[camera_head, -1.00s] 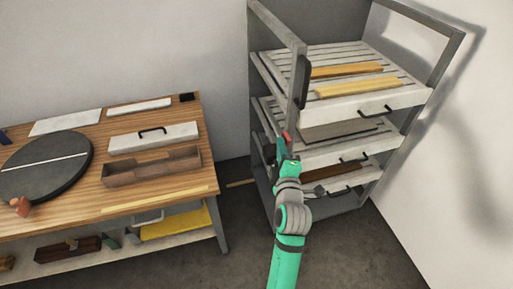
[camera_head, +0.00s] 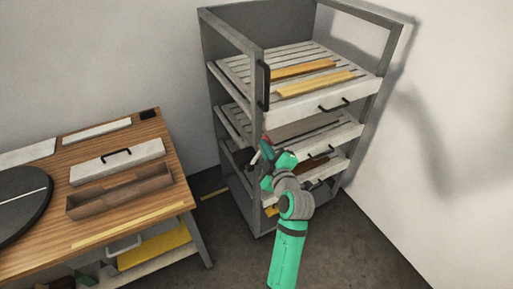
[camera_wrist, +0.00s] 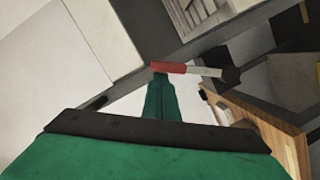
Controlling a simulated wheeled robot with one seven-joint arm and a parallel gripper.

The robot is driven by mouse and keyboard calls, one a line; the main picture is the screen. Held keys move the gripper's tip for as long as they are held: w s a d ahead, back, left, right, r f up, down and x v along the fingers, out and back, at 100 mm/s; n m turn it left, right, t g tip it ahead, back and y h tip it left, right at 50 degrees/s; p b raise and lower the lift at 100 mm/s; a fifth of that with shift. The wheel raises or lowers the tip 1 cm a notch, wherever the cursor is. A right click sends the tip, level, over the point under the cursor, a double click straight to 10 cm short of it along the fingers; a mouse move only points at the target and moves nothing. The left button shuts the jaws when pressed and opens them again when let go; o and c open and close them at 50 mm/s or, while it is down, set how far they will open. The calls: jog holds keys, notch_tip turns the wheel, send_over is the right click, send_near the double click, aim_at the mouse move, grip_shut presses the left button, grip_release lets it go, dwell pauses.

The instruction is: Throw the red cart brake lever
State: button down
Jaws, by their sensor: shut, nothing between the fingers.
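The red-gripped brake lever (camera_head: 267,147) is on the near front post of the grey rack cart (camera_head: 225,75), partly hidden by my gripper in the head view. In the wrist view the lever (camera_wrist: 173,67) lies across the picture, its red grip at the left, a pale shaft and a dark pivot end at the right. My green gripper (camera_head: 265,158) is at the lever in the head view. In the wrist view the shut, empty fingers (camera_wrist: 160,77) end right at the red grip; I cannot tell whether they touch it.
The cart has slatted shelves with yellow bars (camera_head: 315,83) and pale drawer fronts with black handles (camera_head: 333,106). A black upright handle (camera_head: 263,85) is on its post above the lever. A wooden workbench (camera_head: 180,185) stands at the left. A white wall is at the right.

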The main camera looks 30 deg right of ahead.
jog(key=shift+d+f, duration=0.1)
dwell(0.3)
jog(key=s+a+r, duration=0.4)
jog(key=s+a, duration=0.2)
jog(key=s, duration=0.3)
jog(key=s+a+f+m+g, duration=0.15)
jog(key=s+a+f, duration=0.25)
jog(key=a+f, duration=0.4)
jog(key=s+a+f+m+t, duration=0.1)
jog(key=s+a+f+m, duration=0.2)
jog(key=s+a+f, duration=0.35)
jog(key=s+a+f+m+y, duration=0.3)
jog(key=s+a+y, duration=0.1)
jog(key=s+a, duration=1.2)
jog(key=s, duration=0.3)
jog(key=shift+f+y, duration=0.2)
jog(key=shift+y, duration=0.1)
jog(key=shift+d, duration=0.1)
